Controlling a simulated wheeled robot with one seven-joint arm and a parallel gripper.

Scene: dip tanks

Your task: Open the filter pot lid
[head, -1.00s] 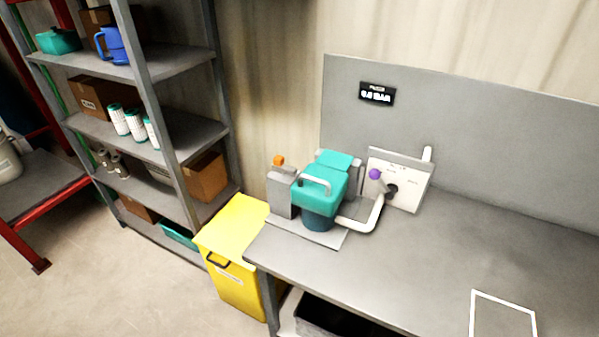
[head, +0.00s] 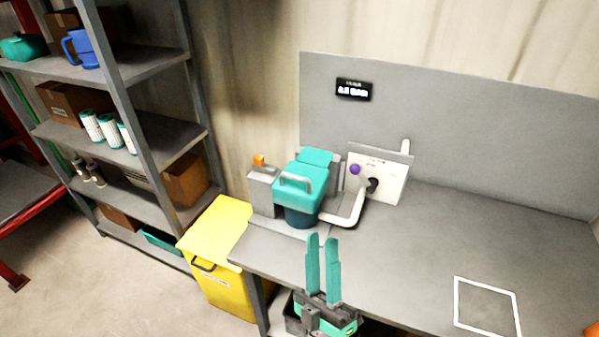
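The filter pot (head: 302,216) stands on the left end of the grey bench. Its teal lid (head: 303,178) is on top and looks closed, with a grey bar handle (head: 296,181) across its front. My gripper (head: 322,238) shows at the bottom middle, in front of the pot and apart from it. Its two teal fingers point up in the picture with a narrow gap between them. Nothing is seen between the fingers.
A grey unit with an orange knob (head: 258,160) stands left of the pot. A white panel (head: 379,178) with a purple knob and a white pipe (head: 347,218) are at its right. A yellow bin (head: 217,255) stands by the bench's left end. The bench's right side (head: 430,240) is mostly clear.

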